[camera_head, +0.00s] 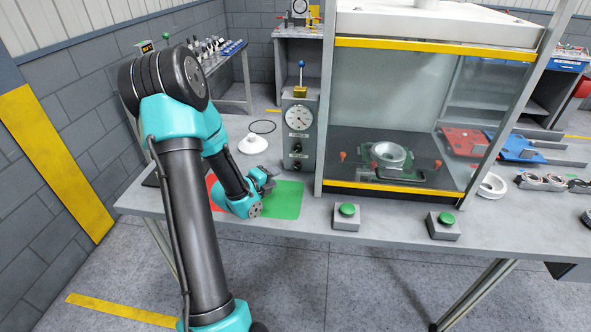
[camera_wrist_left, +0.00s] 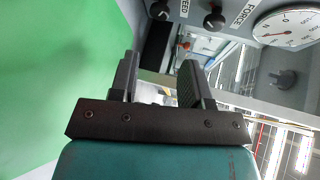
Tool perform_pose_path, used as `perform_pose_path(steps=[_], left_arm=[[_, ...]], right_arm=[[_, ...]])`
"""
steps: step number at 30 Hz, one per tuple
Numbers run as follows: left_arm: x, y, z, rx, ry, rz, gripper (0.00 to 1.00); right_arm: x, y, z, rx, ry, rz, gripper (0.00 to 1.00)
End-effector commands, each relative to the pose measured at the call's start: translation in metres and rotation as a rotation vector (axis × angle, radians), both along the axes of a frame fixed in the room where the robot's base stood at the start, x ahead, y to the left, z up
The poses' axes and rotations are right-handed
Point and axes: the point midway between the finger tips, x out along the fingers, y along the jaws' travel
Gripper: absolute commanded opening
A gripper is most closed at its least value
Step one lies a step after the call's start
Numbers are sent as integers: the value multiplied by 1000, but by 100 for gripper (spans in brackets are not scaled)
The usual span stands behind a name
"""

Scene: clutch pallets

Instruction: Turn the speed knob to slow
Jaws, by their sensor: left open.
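The speed knob (camera_head: 297,166) is the lower of two black knobs on the front of a grey control box (camera_head: 312,110). In the left wrist view the speed knob (camera_wrist_left: 160,10) is at the top edge beside a partly cut-off label. Its pointer setting is too small to tell. The force knob (camera_head: 297,148) sits above it, under a round dial (camera_head: 299,118); it also shows in the wrist view (camera_wrist_left: 213,18). My left gripper (camera_head: 268,179) is open and empty, left of and in front of the box, apart from the knobs. My right gripper is not seen.
A green and red mat (camera_head: 288,200) lies under my left gripper. A press frame with a yellow-edged guard (camera_head: 390,190) stands right of the box. Two green buttons (camera_head: 347,210) (camera_head: 446,218) sit along the front edge.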

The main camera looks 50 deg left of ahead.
Motion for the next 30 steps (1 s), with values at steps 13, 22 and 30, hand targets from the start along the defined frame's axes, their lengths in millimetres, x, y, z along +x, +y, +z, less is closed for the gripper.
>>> perform_pose_path(steps=[13, 22, 30], left_arm=[[74, 8, -22, -1, 0, -2, 44], [112, 12, -34, 0, 0, -1, 44], [119, 13, -36, -1, 1, 0, 44]], right_arm=[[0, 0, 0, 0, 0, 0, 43], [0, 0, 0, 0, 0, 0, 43], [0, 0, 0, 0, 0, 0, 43]])
